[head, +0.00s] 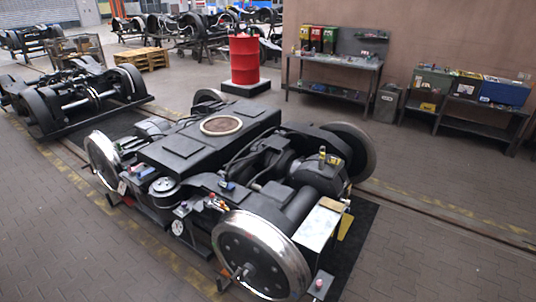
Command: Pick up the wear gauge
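I cannot single out the wear gauge for certain; small tools lie on the black bogie (192,151) in the middle of the head view, too small to identify. Among them are a blue item (227,186) on the near side frame and a yellow item (322,153) on the motor housing at right. More small coloured items lie by the left wheel. A pale flat plate (318,224) sits at the bogie's right end. Neither of my grippers is in view.
Another bogie (75,97) stands at left. A red drum (244,60) stands behind, near a wooden pallet (146,60). Workbenches (333,60) with bins line the right wall, beside a blue box (505,91). The paved floor at right and lower left is clear.

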